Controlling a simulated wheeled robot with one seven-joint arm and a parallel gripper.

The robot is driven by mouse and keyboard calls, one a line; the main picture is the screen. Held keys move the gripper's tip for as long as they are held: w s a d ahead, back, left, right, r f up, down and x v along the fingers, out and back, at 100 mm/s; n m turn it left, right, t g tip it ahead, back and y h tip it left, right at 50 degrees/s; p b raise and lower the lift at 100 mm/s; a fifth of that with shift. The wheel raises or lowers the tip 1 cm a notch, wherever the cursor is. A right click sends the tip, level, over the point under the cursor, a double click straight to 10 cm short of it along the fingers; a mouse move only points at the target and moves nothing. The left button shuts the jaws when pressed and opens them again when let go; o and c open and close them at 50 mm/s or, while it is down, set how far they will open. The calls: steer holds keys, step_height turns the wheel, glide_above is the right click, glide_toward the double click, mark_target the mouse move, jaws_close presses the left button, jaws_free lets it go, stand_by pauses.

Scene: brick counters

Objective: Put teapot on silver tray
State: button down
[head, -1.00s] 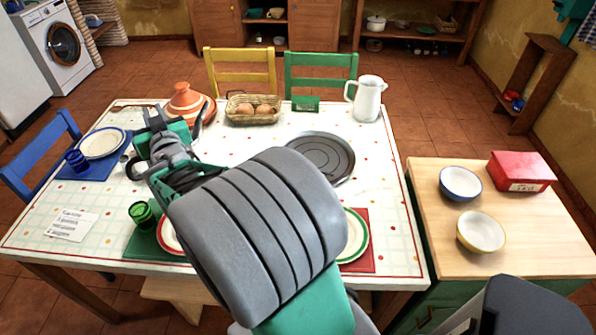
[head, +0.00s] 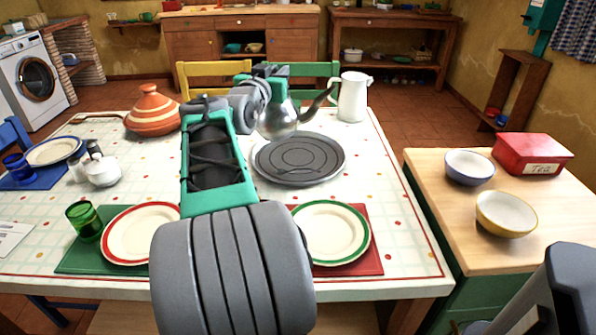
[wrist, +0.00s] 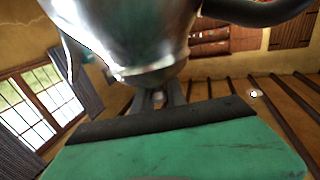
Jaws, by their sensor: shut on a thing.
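The silver teapot (head: 279,122) is held up in the head view, with its dark spout pointing right. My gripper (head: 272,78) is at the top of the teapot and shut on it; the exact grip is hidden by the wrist. The teapot fills the upper part of the wrist view (wrist: 140,35), close to the gripper. The round grey tray (head: 318,160) lies flat on the table just below and to the right of the teapot. The teapot appears above the tray's far left edge, and nothing rests on the tray.
A white pitcher (head: 353,97) stands behind the tray to the right. An orange tagine (head: 152,112) stands at the left. Two plates, one red-rimmed (head: 140,234) and one green-rimmed (head: 330,232), lie nearer. A white sugar pot (head: 102,171) stands at left. Bowls and a red box (head: 533,153) sit on the right counter.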

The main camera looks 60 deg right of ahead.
steer(key=s, duration=0.1)
steer(key=s+d+m+g+b, duration=0.1)
steer(key=s, duration=0.1)
steer(key=shift+s+d+f+g, duration=0.1)
steer(key=shift+d+g, duration=0.05)
steer(key=shift+g, duration=0.15)
steer(key=shift+d, duration=0.2)
steer(key=w+d+f+b, duration=0.2)
steer(key=w+d+f, duration=0.1)
steer(key=d+f, duration=0.9)
steer(key=shift+w+d+f+b, duration=0.4)
steer(key=shift+d, duration=0.15)
steer(key=shift+f, duration=0.1)
steer(key=c, duration=1.8)
jaws_free()
steer(key=shift+f, duration=0.35)
steer(key=o, duration=0.4)
steer(key=shift+o, duration=0.2)
